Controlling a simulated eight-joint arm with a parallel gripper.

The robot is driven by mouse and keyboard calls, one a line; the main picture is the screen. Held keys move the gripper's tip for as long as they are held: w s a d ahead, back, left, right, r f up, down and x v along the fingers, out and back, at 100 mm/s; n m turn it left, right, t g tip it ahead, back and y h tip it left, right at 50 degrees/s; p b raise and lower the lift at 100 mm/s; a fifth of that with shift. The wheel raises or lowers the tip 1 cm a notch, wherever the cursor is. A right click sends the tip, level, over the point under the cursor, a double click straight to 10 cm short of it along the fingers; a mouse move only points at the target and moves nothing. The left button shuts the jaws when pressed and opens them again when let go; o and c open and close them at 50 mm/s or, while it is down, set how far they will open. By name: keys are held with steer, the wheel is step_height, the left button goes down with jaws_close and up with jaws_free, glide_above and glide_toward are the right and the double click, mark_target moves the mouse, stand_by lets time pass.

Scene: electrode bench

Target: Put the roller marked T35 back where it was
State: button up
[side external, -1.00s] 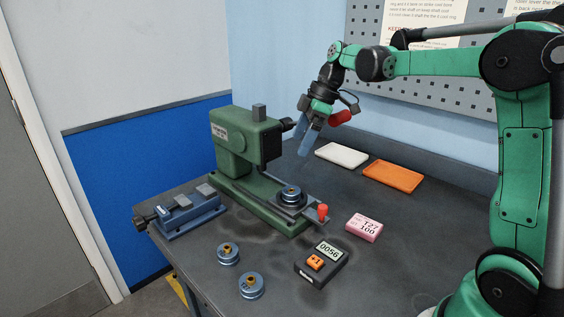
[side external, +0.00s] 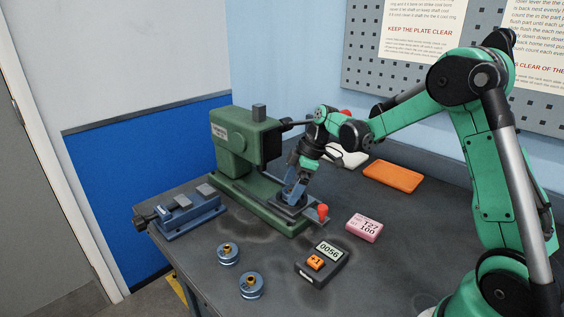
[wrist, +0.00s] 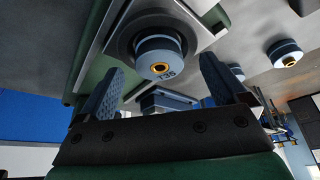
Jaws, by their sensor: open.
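The roller marked T35 (wrist: 160,58) is a blue-grey disc with a brass-coloured centre. In the side view my gripper (side external: 294,186) is down over that seat and mostly hides this roller. In the wrist view the two blue fingers of my gripper (wrist: 160,72) are apart, one on each side of the roller. I cannot tell whether they touch it. Two similar rollers, one behind (side external: 228,254) and one in front (side external: 251,286), stand on the bench's near side.
The green press (side external: 249,142) stands behind the seat, with a red knob (side external: 323,211) in front. A blue vise (side external: 188,213) is at left. A counter reading 0056 (side external: 320,262), a pink block (side external: 364,228), an orange tray (side external: 392,176) and a white tray (side external: 348,155) lie right.

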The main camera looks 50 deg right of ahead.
jaws_close()
steer(key=shift+r, duration=0.1)
stand_by(0.3)
step_height(320, 180, up, 19)
steer(key=s+a+f+n+g, duration=0.1)
steer(key=s+a+f+n, duration=0.1)
steer(key=a, duration=0.4)
steer(key=s+a+f+n, duration=0.2)
steer(key=a, duration=0.4)
steer(key=shift+y, duration=0.5)
steer(key=f, duration=1.5)
steer(key=shift+s+a+f, duration=0.1)
steer(key=shift+s+f, duration=0.2)
steer(key=shift+f, duration=2.05)
